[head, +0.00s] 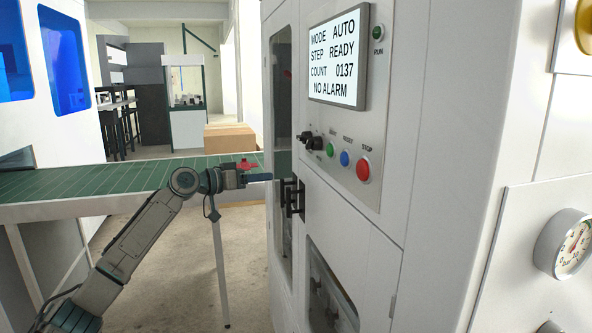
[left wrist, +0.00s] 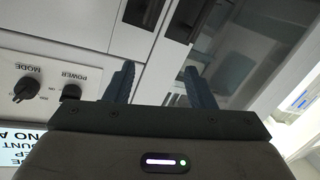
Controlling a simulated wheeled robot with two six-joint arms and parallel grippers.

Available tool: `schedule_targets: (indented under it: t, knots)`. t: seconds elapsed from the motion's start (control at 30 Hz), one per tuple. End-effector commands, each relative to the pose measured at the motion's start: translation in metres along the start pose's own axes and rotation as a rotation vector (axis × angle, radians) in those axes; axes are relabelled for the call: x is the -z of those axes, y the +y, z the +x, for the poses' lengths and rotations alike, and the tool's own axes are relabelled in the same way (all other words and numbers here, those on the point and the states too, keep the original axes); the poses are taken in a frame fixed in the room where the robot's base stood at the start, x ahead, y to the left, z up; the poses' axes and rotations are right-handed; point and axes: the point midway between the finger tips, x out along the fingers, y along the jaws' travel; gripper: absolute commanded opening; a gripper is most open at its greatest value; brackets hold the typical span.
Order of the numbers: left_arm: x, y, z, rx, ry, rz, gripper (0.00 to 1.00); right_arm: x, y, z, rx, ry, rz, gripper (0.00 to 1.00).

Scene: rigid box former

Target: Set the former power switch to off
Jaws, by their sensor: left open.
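The power switch (head: 305,137) is a small black knob at the left end of the former's control row, left of a similar mode knob (head: 317,143). In the left wrist view, upside down, the power switch (left wrist: 71,91) sits under its label beside the mode knob (left wrist: 24,89). Its setting is too small to tell. My left gripper (head: 262,177) is open and empty, left of and below the switch, near the door edge. Its fingers (left wrist: 160,84) stand wide apart in the left wrist view, with the switch outside them to the left. My right gripper is not in view.
Black door handles (head: 291,196) stick out just right of my left gripper. Green, blue and red buttons (head: 363,168) sit beside the knobs. The screen (head: 338,58) reads AUTO, READY, NO ALARM. A green conveyor (head: 90,182) runs behind my left arm.

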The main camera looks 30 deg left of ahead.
Motion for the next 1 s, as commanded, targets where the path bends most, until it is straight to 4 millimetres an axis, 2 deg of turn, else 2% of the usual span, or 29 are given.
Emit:
schedule_targets:
  t: [0.03, 0.13, 0.2, 0.3, 0.57, 1.0]
  knots:
    - [0.025, 0.028, -0.015, -0.057, 0.019, 0.042, 0.50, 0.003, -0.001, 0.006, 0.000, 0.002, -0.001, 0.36]
    - [0.059, 0.074, -0.038, -0.154, 0.032, 0.091, 0.50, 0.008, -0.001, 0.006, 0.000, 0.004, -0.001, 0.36]
    - [0.072, 0.095, -0.050, -0.198, 0.036, 0.113, 0.50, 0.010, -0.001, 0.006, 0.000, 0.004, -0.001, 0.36]
    - [0.081, 0.110, -0.057, -0.229, 0.035, 0.128, 0.50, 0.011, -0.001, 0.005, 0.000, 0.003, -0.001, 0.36]
    - [0.085, 0.117, -0.046, -0.237, 0.037, 0.127, 0.50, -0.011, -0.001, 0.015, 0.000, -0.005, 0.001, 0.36]
    - [0.086, 0.126, -0.008, -0.236, 0.038, 0.126, 0.50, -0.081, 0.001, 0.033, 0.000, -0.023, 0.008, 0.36]
